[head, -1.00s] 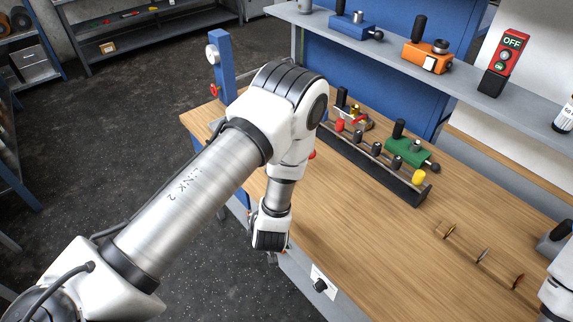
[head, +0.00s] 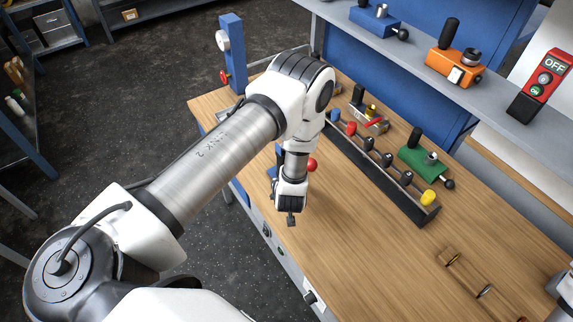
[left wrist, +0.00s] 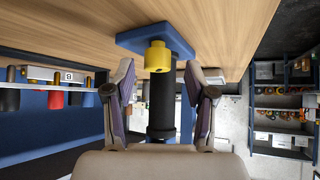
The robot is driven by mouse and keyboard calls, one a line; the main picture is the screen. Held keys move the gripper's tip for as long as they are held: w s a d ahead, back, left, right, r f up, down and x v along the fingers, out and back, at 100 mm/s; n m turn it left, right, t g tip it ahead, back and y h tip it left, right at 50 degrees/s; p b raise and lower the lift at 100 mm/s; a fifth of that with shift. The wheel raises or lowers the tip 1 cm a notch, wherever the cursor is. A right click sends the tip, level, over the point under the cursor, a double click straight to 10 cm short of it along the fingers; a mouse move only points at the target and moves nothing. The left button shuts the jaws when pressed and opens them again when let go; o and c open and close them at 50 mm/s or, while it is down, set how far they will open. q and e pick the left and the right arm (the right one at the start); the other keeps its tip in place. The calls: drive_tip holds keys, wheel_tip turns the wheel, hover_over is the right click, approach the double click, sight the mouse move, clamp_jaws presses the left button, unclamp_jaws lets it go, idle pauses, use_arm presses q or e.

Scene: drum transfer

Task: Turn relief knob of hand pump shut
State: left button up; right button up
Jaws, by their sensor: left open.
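A green hand pump (head: 424,162) with a black handle and a dark ball knob stands on the bench. Similar orange (head: 455,66) and blue (head: 375,20) pumps stand on the shelf. My left gripper (head: 291,219) points down by the bench's near-left edge; a blue part and a red ball (head: 312,165) show beside it, partly hidden by my arm. In the left wrist view my left gripper (left wrist: 158,75) is open, its fingers either side of a black cylinder (left wrist: 161,105) and yellow fitting (left wrist: 157,56) at a blue plate (left wrist: 130,41). Contact cannot be told. I cannot tell which part is the relief knob.
A dark rack (head: 385,190) with several coloured knobs runs along the bench (head: 350,235). A blue post (head: 231,50) with a gauge and red knob stands at the far-left corner. A red OFF box (head: 540,86) stands on the shelf.

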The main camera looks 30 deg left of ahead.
use_arm(q)
drive_tip(key=shift+x, duration=1.1)
use_arm(e)
drive_tip(key=shift+w+r, duration=0.1)
drive_tip(key=shift+w, duration=0.35)
use_arm(q)
drive_tip(key=shift+d+r, duration=0.2)
drive_tip(key=shift+d, duration=0.05)
use_arm(e)
drive_tip(key=shift+s, duration=0.15)
use_arm(q)
drive_tip(key=shift+s+r, duration=0.1)
drive_tip(key=c, duration=0.5)
use_arm(e)
drive_tip(key=shift+s+d, duration=0.1)
drive_tip(key=shift+s, duration=0.05)
use_arm(q)
clamp_jaws()
